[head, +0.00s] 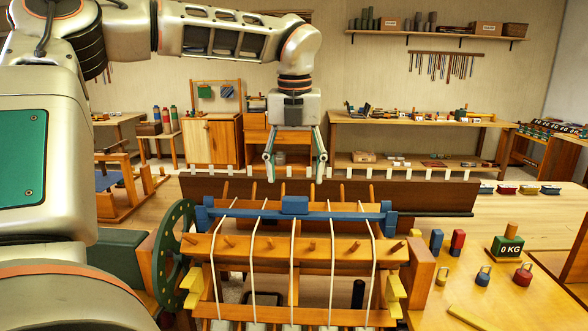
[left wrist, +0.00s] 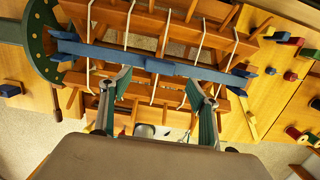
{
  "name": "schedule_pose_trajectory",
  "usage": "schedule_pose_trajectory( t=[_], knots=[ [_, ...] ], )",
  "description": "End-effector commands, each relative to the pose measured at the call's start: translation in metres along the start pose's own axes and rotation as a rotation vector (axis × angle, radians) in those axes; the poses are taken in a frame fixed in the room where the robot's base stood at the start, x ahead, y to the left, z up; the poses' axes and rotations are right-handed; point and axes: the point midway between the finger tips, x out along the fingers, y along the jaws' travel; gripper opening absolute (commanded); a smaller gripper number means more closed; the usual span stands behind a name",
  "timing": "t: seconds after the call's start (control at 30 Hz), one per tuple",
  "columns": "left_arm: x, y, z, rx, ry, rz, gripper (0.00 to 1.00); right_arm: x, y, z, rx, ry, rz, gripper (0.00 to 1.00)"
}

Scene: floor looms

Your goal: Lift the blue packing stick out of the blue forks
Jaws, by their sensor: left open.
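The blue packing stick (head: 336,213) lies level across the loom, with a raised blue block (head: 294,205) at its middle. Its ends rest at the left blue fork (head: 203,215) and the right blue fork (head: 389,219). My left gripper (head: 295,172) points down, open and empty, above the stick's middle and apart from it. In the left wrist view the stick (left wrist: 105,52) runs just past the open fingertips (left wrist: 160,84), which lie to either side of the middle block (left wrist: 160,66). My right gripper is not in view.
White cords (head: 293,260) run over the loom's wooden beam (head: 340,249) under the stick. A green wheel (head: 174,254) stands at the loom's left. At right, the table holds a green 0 KG weight (head: 508,246), padlock-shaped weights and coloured blocks. Space above the stick is clear.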

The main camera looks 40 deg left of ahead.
Motion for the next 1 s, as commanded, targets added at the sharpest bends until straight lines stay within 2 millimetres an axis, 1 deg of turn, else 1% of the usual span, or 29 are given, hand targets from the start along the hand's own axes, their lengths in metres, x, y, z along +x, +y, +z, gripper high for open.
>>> schedule_pose_trajectory(
  t=[0.03, 0.2, 0.33, 0.5, 0.7, 0.97, 1.0],
  knots=[
    [0.01, 0.0, 0.0, 0.001, 0.004, 0.002, 0.61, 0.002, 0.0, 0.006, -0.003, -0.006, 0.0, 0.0],
    [0.033, 0.0, 0.0, 0.001, 0.007, 0.002, 0.61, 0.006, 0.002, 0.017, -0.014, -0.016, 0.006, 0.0],
    [0.049, 0.0, 0.0, 0.001, 0.006, 0.002, 0.61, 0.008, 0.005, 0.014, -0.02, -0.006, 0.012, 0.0],
    [0.064, 0.0, 0.0, 0.001, 0.004, 0.001, 0.61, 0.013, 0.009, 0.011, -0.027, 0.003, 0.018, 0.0],
    [0.071, 0.0, 0.0, 0.001, 0.002, 0.0, 0.61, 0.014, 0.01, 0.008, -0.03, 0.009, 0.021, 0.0],
    [0.071, 0.0, 0.0, 0.0, 0.001, 0.0, 0.61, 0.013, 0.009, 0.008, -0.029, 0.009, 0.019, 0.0],
    [0.071, 0.0, 0.0, 0.0, 0.001, 0.0, 0.58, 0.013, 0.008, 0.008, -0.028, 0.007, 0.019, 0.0]
  ],
)
